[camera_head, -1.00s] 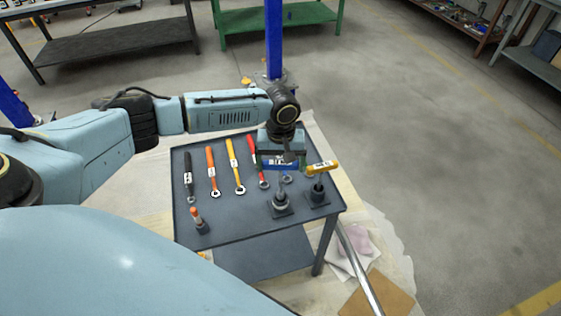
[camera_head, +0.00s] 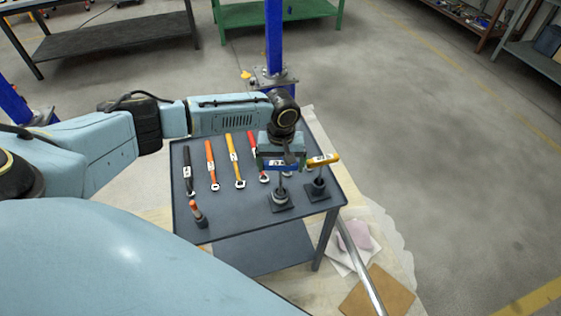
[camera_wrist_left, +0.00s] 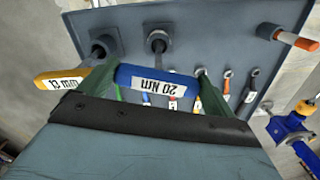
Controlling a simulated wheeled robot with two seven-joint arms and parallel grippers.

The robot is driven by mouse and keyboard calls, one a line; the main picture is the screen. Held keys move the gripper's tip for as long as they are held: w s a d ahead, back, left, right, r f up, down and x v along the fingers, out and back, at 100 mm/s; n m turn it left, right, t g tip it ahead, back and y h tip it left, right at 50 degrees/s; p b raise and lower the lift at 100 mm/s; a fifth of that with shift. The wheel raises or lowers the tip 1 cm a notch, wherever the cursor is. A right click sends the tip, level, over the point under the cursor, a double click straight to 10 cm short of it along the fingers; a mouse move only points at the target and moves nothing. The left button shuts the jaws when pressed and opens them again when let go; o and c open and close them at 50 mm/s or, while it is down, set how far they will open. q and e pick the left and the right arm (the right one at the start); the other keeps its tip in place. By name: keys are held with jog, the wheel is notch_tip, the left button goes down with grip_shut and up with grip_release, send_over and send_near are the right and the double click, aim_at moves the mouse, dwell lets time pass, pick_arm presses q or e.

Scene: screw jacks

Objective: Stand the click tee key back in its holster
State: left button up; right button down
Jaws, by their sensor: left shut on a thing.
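A tee key with a blue handle (camera_wrist_left: 158,81) labelled 20 Nm is held across my left gripper (camera_head: 281,163), which is shut on it. Its blue handle also shows in the head view (camera_head: 291,167). Its shank points down to a dark round collar on a square base (camera_head: 280,202), which also shows in the wrist view (camera_wrist_left: 158,38). The shank tip meets the collar in both pictures; I cannot tell how deep it is. A yellow-handled tee key (camera_head: 324,159) stands upright in a similar square-based socket (camera_head: 317,190) to the right. My right gripper is not in view.
Black (camera_head: 188,167), orange (camera_head: 211,162), yellow (camera_head: 234,160) and red tools lie in a row on the grey table (camera_head: 235,222). The yellow handle is close beside my left gripper.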

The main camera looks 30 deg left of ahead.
pick_arm(q)
jog(key=shift+f+b, duration=0.35)
jog(key=shift+f, duration=0.65)
jog(key=o, duration=1.1)
jog(key=shift+r, duration=0.1)
notch_tip(320, 180, up, 13)
jog(key=p, duration=0.1)
jog(key=shift+r, duration=0.15)
